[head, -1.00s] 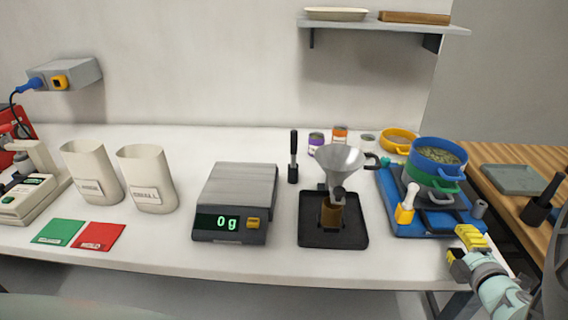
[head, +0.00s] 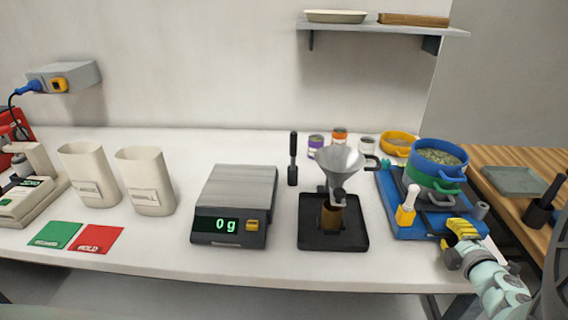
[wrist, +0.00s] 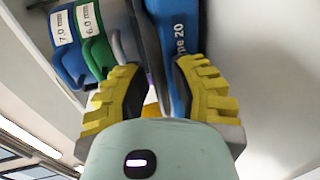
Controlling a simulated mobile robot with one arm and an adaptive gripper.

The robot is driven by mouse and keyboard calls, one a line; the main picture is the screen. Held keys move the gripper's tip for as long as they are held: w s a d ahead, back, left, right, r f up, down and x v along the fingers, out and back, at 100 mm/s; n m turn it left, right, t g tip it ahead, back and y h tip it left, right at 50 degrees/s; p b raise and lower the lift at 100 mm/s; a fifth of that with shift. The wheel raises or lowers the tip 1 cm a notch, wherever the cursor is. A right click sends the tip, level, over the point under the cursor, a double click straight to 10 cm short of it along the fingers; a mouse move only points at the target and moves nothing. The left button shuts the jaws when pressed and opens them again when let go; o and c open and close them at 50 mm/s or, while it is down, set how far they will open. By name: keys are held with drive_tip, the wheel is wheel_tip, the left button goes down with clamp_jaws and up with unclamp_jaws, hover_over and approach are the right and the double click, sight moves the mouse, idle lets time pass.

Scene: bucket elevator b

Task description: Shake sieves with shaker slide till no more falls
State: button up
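The sieve stack stands on the blue shaker base (head: 416,233) at the table's right end. Its top blue sieve (head: 428,177) holds greenish-brown material, with a green sieve (head: 447,189) and a grey pan (head: 438,198) below. The wrist view shows the blue sieve's 7.0 mm label (wrist: 60,28) and the green sieve's 6.0 mm label (wrist: 86,22). My gripper (head: 461,229) is at the shaker's front right corner. In the wrist view, my gripper's yellow fingers (wrist: 158,72) are apart, close to the blue base. Whether they touch it is hard to tell; the slide itself is not clearly visible.
An orange, white-topped piece (head: 406,208) stands at the shaker's left front. A funnel (head: 340,163) over a black tray (head: 311,239) is left of it, then a scale (head: 240,185) reading 0 g. A yellow sieve (head: 397,140) is behind. A wooden table (head: 530,235) lies right.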

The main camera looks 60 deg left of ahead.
clamp_jaws()
drive_tip(key=shift+f+v, duration=0.25)
drive_tip(key=shift+v, duration=0.9)
drive_tip(key=shift+f+v, duration=0.25)
drive_tip(key=shift+v, duration=0.85)
drive_tip(key=shift+d, duration=0.1)
drive_tip(key=shift+r+x, duration=0.25)
drive_tip(key=shift+x, duration=0.9)
drive_tip(key=shift+r+x, duration=0.25)
drive_tip(key=shift+x, duration=0.85)
